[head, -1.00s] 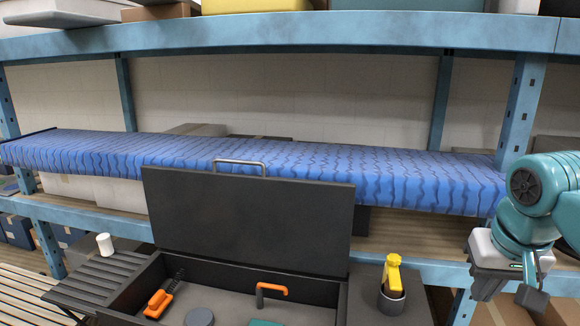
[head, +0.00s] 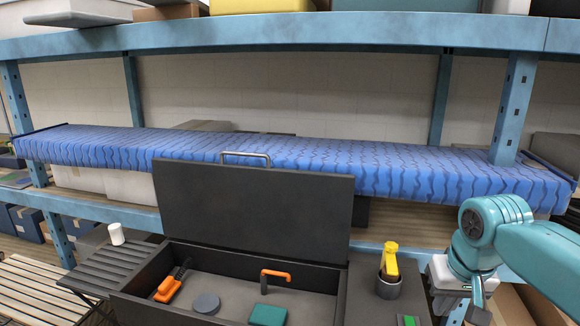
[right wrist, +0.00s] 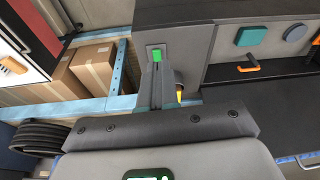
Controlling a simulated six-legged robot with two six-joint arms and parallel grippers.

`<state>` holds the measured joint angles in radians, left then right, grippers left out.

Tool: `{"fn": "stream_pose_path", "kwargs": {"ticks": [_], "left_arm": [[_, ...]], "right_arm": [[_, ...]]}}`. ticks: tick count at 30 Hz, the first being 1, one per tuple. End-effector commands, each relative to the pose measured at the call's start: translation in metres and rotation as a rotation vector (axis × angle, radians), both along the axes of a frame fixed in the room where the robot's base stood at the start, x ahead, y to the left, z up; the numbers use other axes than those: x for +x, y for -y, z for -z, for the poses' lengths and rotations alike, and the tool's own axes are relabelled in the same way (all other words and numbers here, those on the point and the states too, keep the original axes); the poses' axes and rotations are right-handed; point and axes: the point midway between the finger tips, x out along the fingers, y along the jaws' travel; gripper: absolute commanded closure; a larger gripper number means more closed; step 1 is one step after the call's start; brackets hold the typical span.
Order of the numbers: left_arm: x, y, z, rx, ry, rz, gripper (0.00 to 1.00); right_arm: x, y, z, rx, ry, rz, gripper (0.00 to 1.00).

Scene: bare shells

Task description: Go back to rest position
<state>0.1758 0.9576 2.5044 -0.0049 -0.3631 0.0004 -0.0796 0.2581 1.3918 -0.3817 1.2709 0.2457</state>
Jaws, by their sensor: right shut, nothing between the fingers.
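My right gripper (head: 478,292) hangs at the right of the head view, fingers pointing down and closed together with nothing held. It is to the right of the dark grey box (head: 335,300) and apart from the cup (head: 388,288) on its side ledge. In the right wrist view the gripper body fills the bottom and the narrow fingers (right wrist: 157,90) show together at the middle. My left gripper is not in either view.
The open lid (head: 250,210) stands upright. Inside lie an orange-handled tool (head: 167,289), a grey disc (head: 206,303) and a green block (head: 268,315). A yellow-handled tool (head: 390,262) stands in the cup. A blue shelf mat (head: 300,155) lies behind. Cardboard boxes (right wrist: 93,65) stand beyond.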

Motion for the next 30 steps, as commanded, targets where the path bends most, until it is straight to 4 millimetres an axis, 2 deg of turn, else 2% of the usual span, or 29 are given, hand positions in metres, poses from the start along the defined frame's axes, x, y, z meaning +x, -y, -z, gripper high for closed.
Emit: {"fn": "stream_pose_path", "kwargs": {"ticks": [7,11,12,14,15,17,18,19,21,24,27,30], "left_arm": [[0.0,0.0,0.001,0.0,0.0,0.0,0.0],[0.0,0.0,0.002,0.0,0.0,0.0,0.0],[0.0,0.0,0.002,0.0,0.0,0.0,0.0],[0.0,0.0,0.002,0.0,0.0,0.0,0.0],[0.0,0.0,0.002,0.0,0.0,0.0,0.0],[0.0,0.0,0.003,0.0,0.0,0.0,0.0],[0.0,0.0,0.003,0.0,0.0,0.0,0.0],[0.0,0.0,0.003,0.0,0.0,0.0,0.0],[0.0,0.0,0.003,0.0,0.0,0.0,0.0],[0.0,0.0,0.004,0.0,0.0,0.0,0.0],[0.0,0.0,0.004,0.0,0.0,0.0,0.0],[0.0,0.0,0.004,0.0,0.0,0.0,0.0]], "right_arm": [[0.016,-0.035,0.1,0.065,-0.043,-0.086,1.0],[0.008,-0.065,0.184,0.135,-0.083,-0.13,1.0],[-0.001,-0.075,0.214,0.164,-0.096,-0.137,1.0],[-0.018,-0.092,0.26,0.209,-0.116,-0.145,1.0],[-0.033,-0.102,0.289,0.238,-0.129,-0.141,1.0],[-0.061,-0.116,0.328,0.279,-0.147,-0.129,1.0],[-0.082,-0.125,0.352,0.301,-0.161,-0.117,1.0],[-0.099,-0.13,0.367,0.316,-0.17,-0.107,1.0],[-0.136,-0.14,0.395,0.34,-0.189,-0.078,1.0],[-0.181,-0.149,0.418,0.356,-0.209,-0.038,1.0],[-0.209,-0.151,0.428,0.356,-0.219,-0.013,1.0],[-0.221,-0.152,0.431,0.354,-0.22,-0.003,1.0]]}}
